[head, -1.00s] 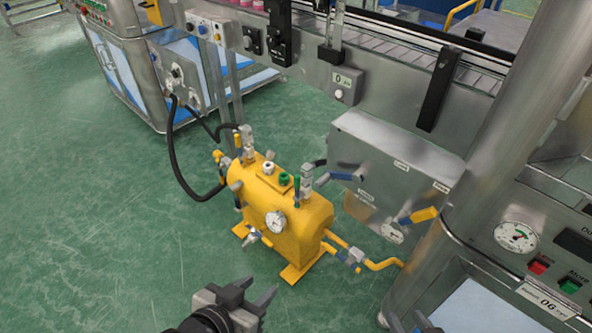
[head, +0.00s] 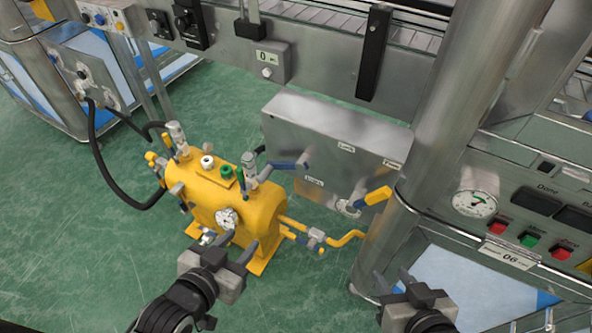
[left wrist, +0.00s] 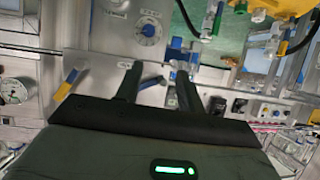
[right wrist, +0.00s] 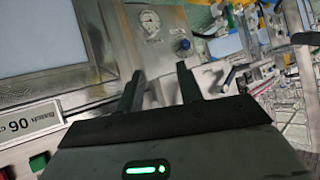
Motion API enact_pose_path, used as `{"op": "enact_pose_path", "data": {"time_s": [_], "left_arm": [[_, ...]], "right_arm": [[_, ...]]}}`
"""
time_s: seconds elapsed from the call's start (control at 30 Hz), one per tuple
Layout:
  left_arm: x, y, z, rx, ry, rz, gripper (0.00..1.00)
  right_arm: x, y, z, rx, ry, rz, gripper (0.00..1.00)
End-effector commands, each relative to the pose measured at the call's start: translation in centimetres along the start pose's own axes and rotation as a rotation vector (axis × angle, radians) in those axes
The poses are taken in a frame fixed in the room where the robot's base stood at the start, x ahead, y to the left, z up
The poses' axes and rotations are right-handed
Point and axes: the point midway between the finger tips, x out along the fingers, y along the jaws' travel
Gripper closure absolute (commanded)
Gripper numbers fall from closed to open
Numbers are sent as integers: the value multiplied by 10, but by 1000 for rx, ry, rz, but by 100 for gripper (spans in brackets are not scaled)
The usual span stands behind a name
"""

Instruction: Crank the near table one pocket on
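I cannot make out the near table, its pockets or its crank in any view. My left gripper (head: 228,248) is open and empty, in front of the yellow tank (head: 222,198) in the head view. Its spread fingers also show in the left wrist view (left wrist: 157,75), over a steel panel. My right gripper (head: 393,280) is open and empty, just in front of the base of the thick steel column (head: 425,150). Its fingers also show in the right wrist view (right wrist: 160,80), with nothing between them.
A steel box (head: 330,140) with a yellow-handled valve (head: 376,197) stands right of the tank. A panel with a gauge (head: 475,203) and red and green buttons is at right. A conveyor (head: 330,18) runs along the back. Green floor (head: 90,240) is clear at lower left.

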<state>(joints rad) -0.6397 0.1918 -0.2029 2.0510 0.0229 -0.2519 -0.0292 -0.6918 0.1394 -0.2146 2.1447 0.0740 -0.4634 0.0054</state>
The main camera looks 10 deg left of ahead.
Motion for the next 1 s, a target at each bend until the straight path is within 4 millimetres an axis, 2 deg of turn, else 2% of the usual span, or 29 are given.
{"op": "enact_pose_path", "data": {"time_s": [0.03, 0.2, 0.4, 0.57, 0.67, 1.0], "left_arm": [[15, -14, 11, 87, 78, -16, 62], [37, -51, 11, 410, 403, -30, 62], [36, -68, 10, 689, 700, 16, 62], [31, -72, 8, 774, 803, 42, 62], [35, -69, 1, 784, 818, 45, 62], [82, -48, -43, 779, 820, 43, 62]], "right_arm": [[7, 1, 9, 1, 8, -3, 64], [13, -1, 10, 0, 59, -17, 64], [18, -2, 16, 4, 84, -24, 64], [18, -2, 14, 6, 94, -26, 64], [17, -3, 13, 6, 95, -26, 64], [15, -3, 11, 7, 92, -27, 64]]}}
